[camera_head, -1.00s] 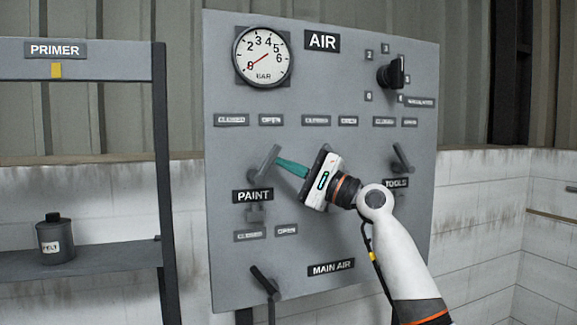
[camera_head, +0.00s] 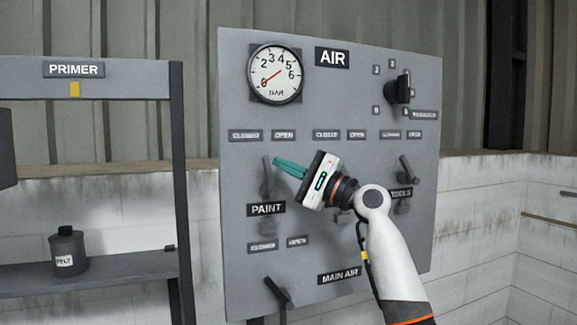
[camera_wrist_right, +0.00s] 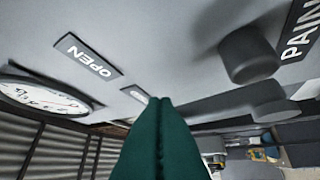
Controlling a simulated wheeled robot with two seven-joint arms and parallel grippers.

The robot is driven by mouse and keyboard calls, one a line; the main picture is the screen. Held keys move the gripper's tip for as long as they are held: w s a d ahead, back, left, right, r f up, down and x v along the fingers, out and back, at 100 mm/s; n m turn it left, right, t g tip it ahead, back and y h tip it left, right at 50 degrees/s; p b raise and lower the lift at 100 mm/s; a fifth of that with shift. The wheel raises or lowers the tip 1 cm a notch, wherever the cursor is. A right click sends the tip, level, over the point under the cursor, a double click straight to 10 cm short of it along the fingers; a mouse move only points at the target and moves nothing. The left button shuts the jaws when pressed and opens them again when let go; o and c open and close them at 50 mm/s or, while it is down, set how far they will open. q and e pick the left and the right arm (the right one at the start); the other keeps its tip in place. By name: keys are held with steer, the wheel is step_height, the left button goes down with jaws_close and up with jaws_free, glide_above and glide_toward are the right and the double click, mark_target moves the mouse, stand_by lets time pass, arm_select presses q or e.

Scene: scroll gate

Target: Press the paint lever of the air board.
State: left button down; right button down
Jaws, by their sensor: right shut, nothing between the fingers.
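The air board (camera_head: 350,230) is a grey panel facing me. Its paint lever (camera_head: 267,178) is a grey bar above the PAINT label (camera_head: 266,209), standing about upright. My right gripper (camera_head: 276,162) has green fingers, shut and empty. Their tips are at the lever's upper end, on its right side; I cannot tell whether they touch. In the right wrist view the shut fingers (camera_wrist_right: 160,105) point at the panel, with the PAINT label (camera_wrist_right: 300,35) at the upper right and a grey cylindrical part (camera_wrist_right: 247,55) beside it. My left gripper is not in view.
The gauge (camera_head: 275,73) and a black knob (camera_head: 398,90) are on the board's upper part. The tools lever (camera_head: 408,168) is to the right, the main air lever (camera_head: 277,291) below. A primer rack (camera_head: 120,85) with a dark bottle (camera_head: 66,250) stands left.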

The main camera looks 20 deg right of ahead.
steer(key=shift+a+r, duration=0.2)
steer(key=shift+a, duration=0.3)
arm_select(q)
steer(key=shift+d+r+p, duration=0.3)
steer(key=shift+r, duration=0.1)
arm_select(e)
steer(key=shift+a, duration=0.7)
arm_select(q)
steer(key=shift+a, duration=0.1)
arm_select(e)
steer(key=shift+a, duration=0.1)
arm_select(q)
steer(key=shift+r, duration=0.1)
